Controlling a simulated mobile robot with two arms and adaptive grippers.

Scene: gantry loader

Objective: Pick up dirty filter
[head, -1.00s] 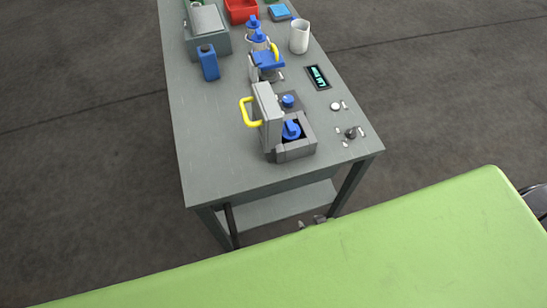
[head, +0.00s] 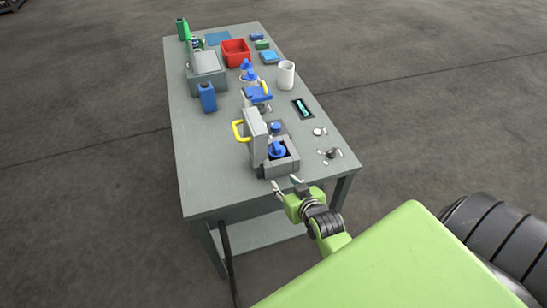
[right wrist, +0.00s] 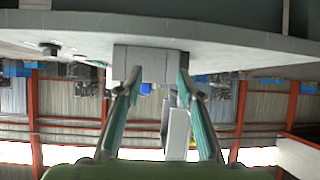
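A blue-topped part, likely the dirty filter (head: 277,150), sits inside an open grey housing (head: 283,169) at the near end of the workbench. The housing's lid (head: 257,137), with a yellow handle (head: 238,131), stands upright. The filter's lower part is hidden by the housing walls. My right gripper (head: 287,184) is open and empty, just in front of the housing at the bench's near edge. In the right wrist view, the housing (right wrist: 150,64) appears upside down between the spread fingers, with a bit of blue beyond it. My left gripper is out of view.
Behind the housing on the workbench (head: 205,170) stand a blue-topped fixture (head: 258,94), a blue canister (head: 207,97), a white cup (head: 286,75) and a red bin (head: 236,52). A small display (head: 303,108) and loose parts lie right. The bench's near left is clear.

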